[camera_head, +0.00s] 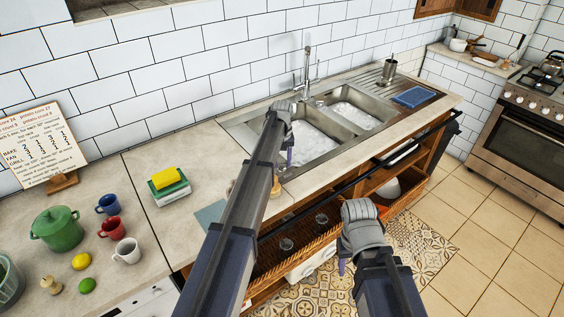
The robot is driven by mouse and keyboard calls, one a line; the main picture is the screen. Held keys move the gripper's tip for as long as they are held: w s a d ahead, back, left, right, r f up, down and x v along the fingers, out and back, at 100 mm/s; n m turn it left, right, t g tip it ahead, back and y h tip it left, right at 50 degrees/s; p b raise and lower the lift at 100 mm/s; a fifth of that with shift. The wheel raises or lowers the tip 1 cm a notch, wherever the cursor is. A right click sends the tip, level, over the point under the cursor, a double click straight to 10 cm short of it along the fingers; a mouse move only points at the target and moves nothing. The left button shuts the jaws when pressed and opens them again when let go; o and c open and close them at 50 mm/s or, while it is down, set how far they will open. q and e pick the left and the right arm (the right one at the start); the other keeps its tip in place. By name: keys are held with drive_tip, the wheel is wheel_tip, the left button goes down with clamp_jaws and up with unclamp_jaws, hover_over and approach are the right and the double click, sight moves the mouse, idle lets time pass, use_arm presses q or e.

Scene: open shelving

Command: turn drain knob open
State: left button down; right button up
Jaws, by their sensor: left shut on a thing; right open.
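The double sink (312,145) is set in the counter, with suds in both basins. Its tall metal faucet (306,72) stands at the back rim. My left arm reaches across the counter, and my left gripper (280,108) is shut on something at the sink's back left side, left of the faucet. The drain knob itself is hidden behind the gripper, but the gripper's place at the rim fits it. Whether the drain is open cannot be told. My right gripper (361,211) is open and empty, in front of the counter above the lower shelves.
A blue cloth (414,96) lies right of the sink. A stove (525,130) stands far right; tiled floor is clear between.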

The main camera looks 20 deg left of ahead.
sight(282, 164)
use_arm(q)
drive_tip(key=m, duration=1.2)
drive_tip(key=shift+m, duration=0.3)
idle(0.4)
drive_tip(key=shift+c, duration=1.6)
unclamp_jaws()
drive_tip(key=shift+r, duration=0.1)
wheel_tip(282, 164, up, 8)
drive_tip(key=p, duration=0.8)
